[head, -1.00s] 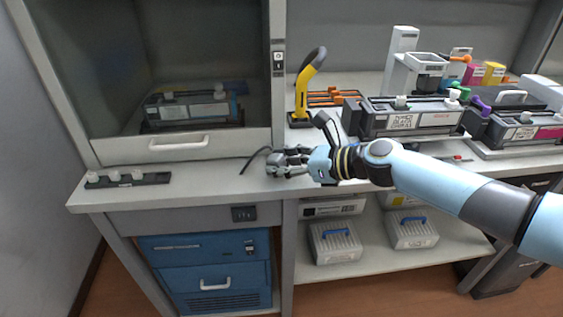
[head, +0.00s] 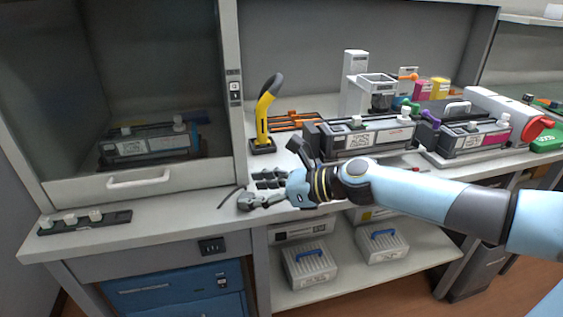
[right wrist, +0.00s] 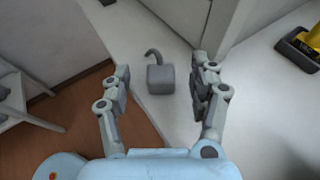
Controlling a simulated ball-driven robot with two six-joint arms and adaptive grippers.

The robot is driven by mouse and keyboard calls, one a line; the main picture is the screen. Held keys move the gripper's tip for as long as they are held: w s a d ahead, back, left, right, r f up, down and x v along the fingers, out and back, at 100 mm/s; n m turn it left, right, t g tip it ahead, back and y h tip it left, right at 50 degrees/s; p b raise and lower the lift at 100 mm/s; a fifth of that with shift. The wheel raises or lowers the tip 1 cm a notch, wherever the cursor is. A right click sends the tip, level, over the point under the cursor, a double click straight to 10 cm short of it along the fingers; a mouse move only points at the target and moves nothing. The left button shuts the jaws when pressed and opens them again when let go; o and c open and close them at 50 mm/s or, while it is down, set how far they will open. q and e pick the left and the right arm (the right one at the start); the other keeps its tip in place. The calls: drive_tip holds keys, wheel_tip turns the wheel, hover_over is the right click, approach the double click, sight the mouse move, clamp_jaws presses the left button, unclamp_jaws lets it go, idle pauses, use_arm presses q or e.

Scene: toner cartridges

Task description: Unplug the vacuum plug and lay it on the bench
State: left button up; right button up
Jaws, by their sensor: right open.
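The grey vacuum plug (head: 246,201), a small block with a short curved cord, lies on the bench (head: 190,217) near its front edge. It also shows in the right wrist view (right wrist: 160,79). My right gripper (head: 260,189) is open, with its fingers on either side of the plug. In the right wrist view there is a gap between the plug and each finger. The power outlet (head: 212,246) on the bench front has nothing plugged in. My left gripper is not in view.
The fume cupboard (head: 140,182) stands left of the plug, with a dark strip of white knobs (head: 85,222) before it. A yellow-handled tool (head: 264,118) stands behind my gripper. Toner cartridges (head: 365,137) stand to the right. The blue vacuum unit (head: 180,290) is below the bench.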

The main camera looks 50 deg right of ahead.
drive_tip(key=v, duration=0.9)
